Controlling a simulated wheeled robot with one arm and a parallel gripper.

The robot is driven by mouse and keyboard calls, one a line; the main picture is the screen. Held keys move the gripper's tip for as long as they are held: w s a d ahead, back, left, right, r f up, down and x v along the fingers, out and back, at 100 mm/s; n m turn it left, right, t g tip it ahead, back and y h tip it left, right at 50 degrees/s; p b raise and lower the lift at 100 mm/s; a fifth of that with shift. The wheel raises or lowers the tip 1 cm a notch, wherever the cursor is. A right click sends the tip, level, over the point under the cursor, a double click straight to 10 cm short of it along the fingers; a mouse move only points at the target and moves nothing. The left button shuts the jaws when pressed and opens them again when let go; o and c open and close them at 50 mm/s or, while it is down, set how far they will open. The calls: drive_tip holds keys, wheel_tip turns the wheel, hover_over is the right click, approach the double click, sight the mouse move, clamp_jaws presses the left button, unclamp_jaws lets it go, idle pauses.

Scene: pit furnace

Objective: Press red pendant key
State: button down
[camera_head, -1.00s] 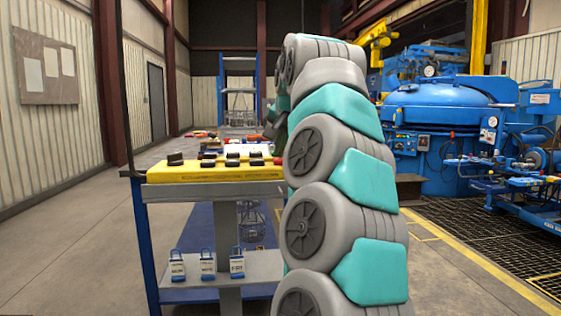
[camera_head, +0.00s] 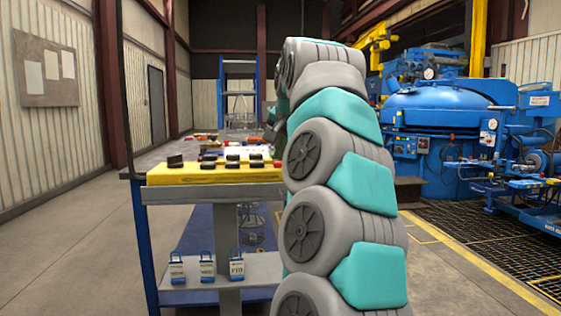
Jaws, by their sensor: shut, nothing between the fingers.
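The yellow pendant (camera_head: 213,174) lies on top of the blue-framed cart, with rows of dark keys along it. A small reddish key (camera_head: 277,163) shows at its right end, close beside my arm. My grey and teal arm rises in front of the cart's right side and bends away from me at the top. It covers whatever lies just right of the pendant's visible end. My gripper is hidden behind the arm, so its distance from the key cannot be seen.
Several blue-and-white padlock-like tags (camera_head: 207,267) stand on the cart's lower shelf (camera_head: 263,266). Small tools lie on the bench behind the pendant. A large blue furnace (camera_head: 447,104) and dark floor grating (camera_head: 500,245) are at right. The floor at left is clear.

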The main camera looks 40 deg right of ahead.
sight(280, 163)
drive_tip(key=shift+r+p, duration=0.4)
drive_tip(key=shift+r, duration=0.3)
wheel_tip(280, 163, up, 5)
drive_tip(key=p, duration=0.4)
drive_tip(key=shift+r, duration=0.1)
idle(0.5)
